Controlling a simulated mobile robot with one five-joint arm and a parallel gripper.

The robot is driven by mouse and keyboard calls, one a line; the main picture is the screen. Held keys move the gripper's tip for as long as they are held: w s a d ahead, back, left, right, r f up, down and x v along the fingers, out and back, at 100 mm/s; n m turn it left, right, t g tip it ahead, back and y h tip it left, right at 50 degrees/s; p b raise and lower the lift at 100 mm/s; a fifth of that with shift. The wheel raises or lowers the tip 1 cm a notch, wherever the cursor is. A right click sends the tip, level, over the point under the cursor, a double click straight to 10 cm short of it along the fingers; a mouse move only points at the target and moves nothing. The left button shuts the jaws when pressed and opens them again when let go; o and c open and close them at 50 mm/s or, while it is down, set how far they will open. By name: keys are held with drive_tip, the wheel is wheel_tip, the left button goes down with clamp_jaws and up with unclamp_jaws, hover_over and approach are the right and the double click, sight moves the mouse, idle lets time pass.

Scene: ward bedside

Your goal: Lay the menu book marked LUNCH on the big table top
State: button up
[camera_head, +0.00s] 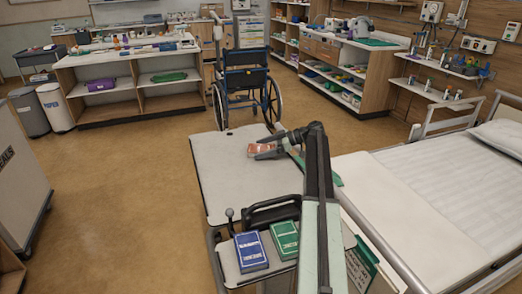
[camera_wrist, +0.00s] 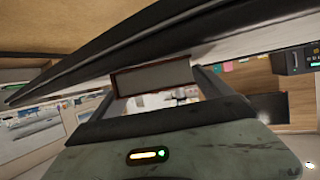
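The big table top (camera_head: 225,180) is a pale, wide panel in the middle of the head view. A reddish-orange menu book (camera_head: 260,150) is at my gripper (camera_head: 268,148), over the far right part of the top. Its lettering is too small to read. In the wrist view the book (camera_wrist: 152,80) is seen as a grey panel with a brown edge, between the two fingers of my gripper (camera_wrist: 155,90), which look shut on it. I cannot tell whether the book touches the top. A blue book (camera_head: 251,251) and a green book (camera_head: 285,239) lie on the smaller near top.
A bed (camera_head: 440,185) stands close on the right of the table. A wheelchair (camera_head: 245,80) stands just beyond it. A black handle (camera_head: 272,212) lies between the two tops. The left and near-left of the big top is bare. Open floor lies to the left.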

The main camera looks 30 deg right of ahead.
drive_tip(key=shift+d+r+p, duration=0.1)
drive_tip(key=shift+r+p, duration=0.25)
drive_tip(key=p+v, duration=0.4)
drive_tip(key=v, duration=0.6)
drive_tip(key=shift+s+d+r, duration=0.1)
drive_tip(key=shift+s+d, duration=0.15)
drive_tip(key=shift+s+d+r, duration=0.1)
drive_tip(key=shift+s+d, duration=0.25)
drive_tip(key=shift+d, duration=0.05)
